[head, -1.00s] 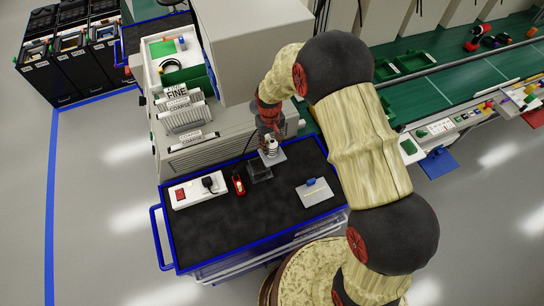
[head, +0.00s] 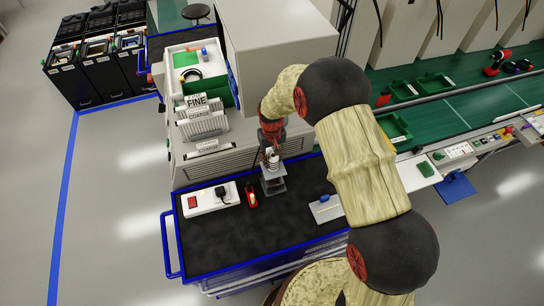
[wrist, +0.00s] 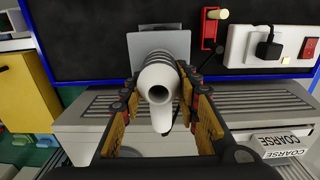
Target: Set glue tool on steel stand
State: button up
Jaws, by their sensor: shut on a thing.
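The glue tool (wrist: 158,88) is a white, tube-like body with an open round end and a tapering part below it. My gripper (wrist: 162,110) is shut on it, with yellow and black fingers on both sides. In the head view my gripper (head: 271,148) points down over the back edge of the cart, and the white tool (head: 272,162) shows below it. The grey steel stand (head: 274,184) is on the black mat right under the tool. Its plate (wrist: 144,46) shows behind the tool in the wrist view. Whether tool and stand touch is hidden.
On the blue-framed cart's black mat (head: 235,235) are a white power strip (head: 210,199), a small red tool (head: 251,196) and a grey plate (head: 326,209) with a blue piece. A grey cabinet with labelled racks (head: 205,125) stands behind. The mat's front is clear.

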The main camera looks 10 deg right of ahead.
aim_at(272, 153)
jog(key=shift+f+b, duration=2.2)
jog(key=shift+f, duration=1.3)
jog(key=o, duration=1.2)
jog(key=shift+c, duration=0.2)
notch_tip(272, 153, up, 12)
jog(key=shift+a, duration=0.1)
